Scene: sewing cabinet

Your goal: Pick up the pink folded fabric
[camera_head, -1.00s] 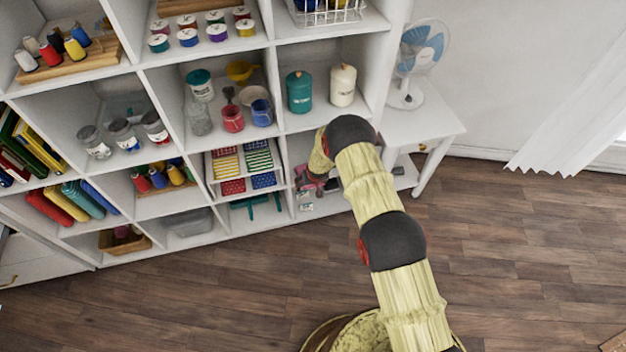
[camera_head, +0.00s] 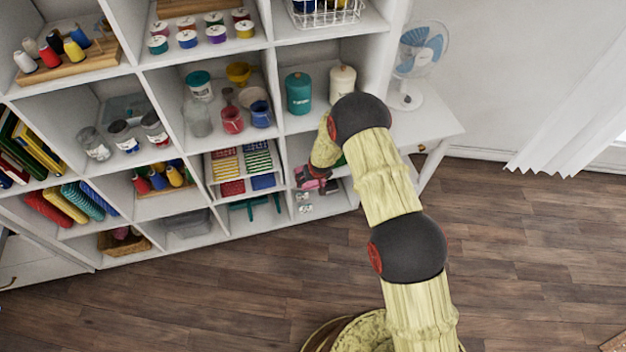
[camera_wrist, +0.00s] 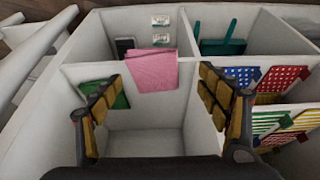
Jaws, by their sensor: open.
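The pink folded fabric (camera_wrist: 152,71) is at the upper middle of the wrist view. It lies across the edge of a white shelf board and part of it hangs over the front. My gripper (camera_wrist: 161,82) is open, with one finger on each side of the fabric in the picture. Nothing is between the fingers that I can see as held, and the fabric appears to be beyond the fingertips. In the head view my gripper (camera_head: 312,180) is at the lower right compartments of the shelf, and my arm hides much of that spot.
White shelf walls (camera_wrist: 185,75) stand close around the fingers. A green item (camera_wrist: 118,92) is beside the left finger. Patterned fabrics (camera_wrist: 283,78) and a teal item (camera_wrist: 222,46) are in compartments to the right. A side table (camera_head: 430,125) with a fan (camera_head: 420,50) stands right of the shelf.

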